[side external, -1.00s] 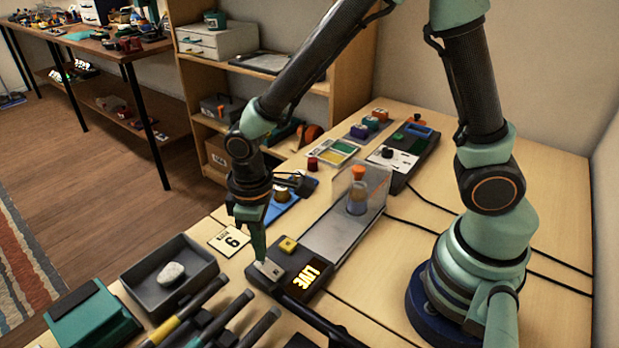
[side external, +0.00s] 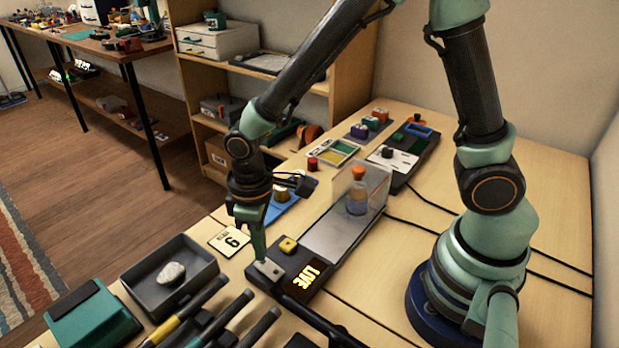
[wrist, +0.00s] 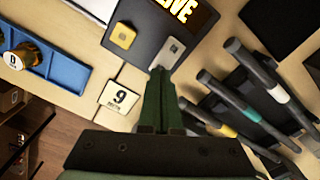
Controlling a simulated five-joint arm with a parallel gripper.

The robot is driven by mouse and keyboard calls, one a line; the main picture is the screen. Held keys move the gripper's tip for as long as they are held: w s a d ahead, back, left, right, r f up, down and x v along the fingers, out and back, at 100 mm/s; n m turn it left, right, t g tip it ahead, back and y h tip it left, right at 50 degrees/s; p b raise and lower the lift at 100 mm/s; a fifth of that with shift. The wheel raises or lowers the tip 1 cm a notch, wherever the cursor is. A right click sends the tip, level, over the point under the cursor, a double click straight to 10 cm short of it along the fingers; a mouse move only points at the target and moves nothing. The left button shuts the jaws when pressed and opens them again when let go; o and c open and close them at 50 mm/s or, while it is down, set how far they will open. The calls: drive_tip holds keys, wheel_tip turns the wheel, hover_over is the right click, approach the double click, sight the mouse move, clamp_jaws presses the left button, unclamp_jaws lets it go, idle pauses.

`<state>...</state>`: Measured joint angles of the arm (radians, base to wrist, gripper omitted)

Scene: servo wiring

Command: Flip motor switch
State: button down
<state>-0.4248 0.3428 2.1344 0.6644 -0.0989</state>
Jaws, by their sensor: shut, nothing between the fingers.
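The dark switch box (side external: 298,262) stands on the bench in the side view, with a lit yellow display reading LIVE (side external: 307,278). It carries a yellow square button (side external: 288,245) and a light grey switch plate (side external: 268,269). In the wrist view the yellow button (wrist: 123,36) and the grey switch (wrist: 171,48) show near the display (wrist: 179,10). My gripper (side external: 262,257) is shut and empty, pointing down with its tips at the grey switch. In the wrist view its fingertips (wrist: 160,70) are just below the switch; I cannot tell whether they touch.
A numbered card (side external: 230,240) lies left of the box. A grey tray (side external: 150,278) with a white stone and several handled tools (side external: 215,318) are nearby. A clear-walled conveyor with an orange-capped bottle (side external: 357,190) stands behind. Cables cross the bench.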

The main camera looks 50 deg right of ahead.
drive_tip(key=shift+f, duration=0.95)
idle(0.5)
drive_tip(key=shift+r, duration=3.55)
drive_tip(key=s+d+r+m+t, duration=0.3)
drive_tip(key=d+r+m+t, duration=0.2)
drive_tip(key=d+r, duration=0.8)
drive_tip(key=shift+s+d+r+m+t, duration=0.3)
drive_tip(key=shift+s+d+r+m, duration=0.15)
drive_tip(key=shift+d, duration=0.35)
drive_tip(key=shift+f, duration=0.1)
